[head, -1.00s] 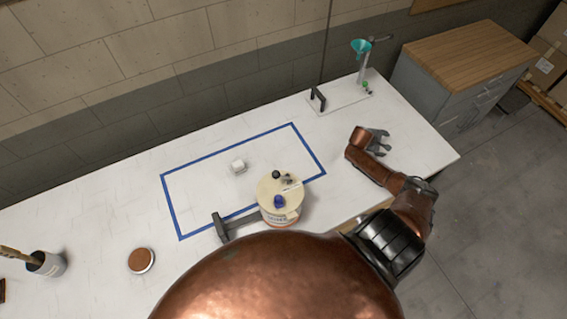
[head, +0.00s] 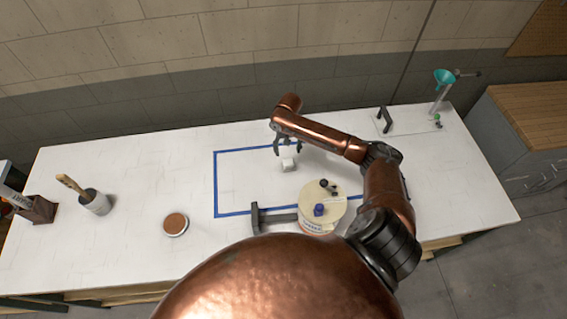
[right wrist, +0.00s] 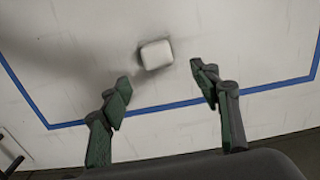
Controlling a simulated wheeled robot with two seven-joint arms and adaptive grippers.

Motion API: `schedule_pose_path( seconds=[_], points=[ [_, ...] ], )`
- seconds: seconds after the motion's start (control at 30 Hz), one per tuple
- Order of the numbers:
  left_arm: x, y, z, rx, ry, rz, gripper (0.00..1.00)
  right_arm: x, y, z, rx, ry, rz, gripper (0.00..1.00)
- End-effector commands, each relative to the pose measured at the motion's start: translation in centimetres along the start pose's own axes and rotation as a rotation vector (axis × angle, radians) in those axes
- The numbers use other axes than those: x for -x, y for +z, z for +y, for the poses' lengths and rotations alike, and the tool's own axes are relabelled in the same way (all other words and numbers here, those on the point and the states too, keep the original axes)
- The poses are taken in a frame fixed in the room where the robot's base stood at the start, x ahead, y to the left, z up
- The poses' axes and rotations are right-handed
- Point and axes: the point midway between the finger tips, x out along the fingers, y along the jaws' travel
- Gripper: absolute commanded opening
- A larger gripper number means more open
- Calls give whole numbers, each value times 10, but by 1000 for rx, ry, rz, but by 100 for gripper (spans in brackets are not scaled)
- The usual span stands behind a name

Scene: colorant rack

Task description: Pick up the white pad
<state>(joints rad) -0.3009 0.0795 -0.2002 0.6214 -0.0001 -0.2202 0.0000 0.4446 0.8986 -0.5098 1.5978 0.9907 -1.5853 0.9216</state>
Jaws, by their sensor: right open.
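The white pad (head: 288,166) is a small white block with rounded corners. It lies on the white table inside the blue taped rectangle. My right gripper (head: 288,148) is open and empty at the pad, partly covering it in the head view. In the right wrist view the pad (right wrist: 156,54) lies just beyond the fingertips of the open gripper (right wrist: 160,80), between their lines and closer to the left finger. I cannot tell the height of the fingers above the table. My left gripper is not in view.
A cream-lidded tin (head: 322,208) with dark and blue knobs stands at the near tape edge, a dark T-shaped tool (head: 275,217) beside it. A round brown-topped dish (head: 175,224) and a brush pot (head: 96,202) are on the left. A stand with a teal funnel (head: 443,78) is far right.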

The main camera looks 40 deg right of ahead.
Motion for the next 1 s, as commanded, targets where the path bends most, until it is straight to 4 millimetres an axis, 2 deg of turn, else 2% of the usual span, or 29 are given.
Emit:
schedule_pose_path(
  seconds=[0.6, 0.87, 1.0],
  points=[
    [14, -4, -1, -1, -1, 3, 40, -72, 7, 3, 0, 0, -3, 56],
    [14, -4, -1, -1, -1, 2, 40, -76, 7, 3, 1, 0, -1, 56],
    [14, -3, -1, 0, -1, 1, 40, -75, 7, 3, 1, 0, -1, 48]
  ],
)
